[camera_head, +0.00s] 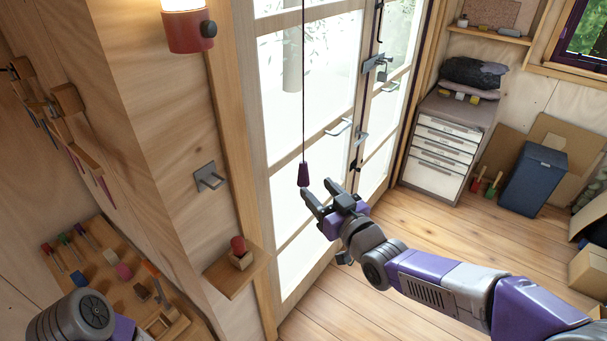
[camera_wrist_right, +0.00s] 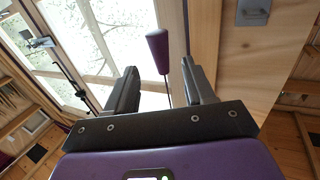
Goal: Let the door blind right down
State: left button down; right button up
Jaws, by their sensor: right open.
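A purple tapered pull (camera_head: 303,174) hangs on a dark cord (camera_head: 303,80) in front of the glazed door (camera_head: 310,75). The blind itself is not seen in either view. My right gripper (camera_head: 318,194) is open just below and beside the pull in the head view. In the right wrist view, the pull (camera_wrist_right: 158,50) shows beyond and between the two open fingers (camera_wrist_right: 158,85), nearer the right finger, and the cord runs down between them. No contact is visible. At lower left in the head view, part of my left arm shows, but its gripper is out of sight.
A wall cleat (camera_head: 209,177) and a small shelf (camera_head: 236,270) with a red-topped item are left of the door. A drawer cabinet (camera_head: 440,145) and blue bin (camera_head: 533,180) stand at right. The wooden floor between is clear.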

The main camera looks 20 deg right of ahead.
aim_at(306, 177)
jog(key=x, duration=0.7)
jog(key=shift+w+a+p, duration=0.1)
jog(key=shift+w+p, duration=0.05)
jog(key=shift+p, duration=0.25)
grip_shut()
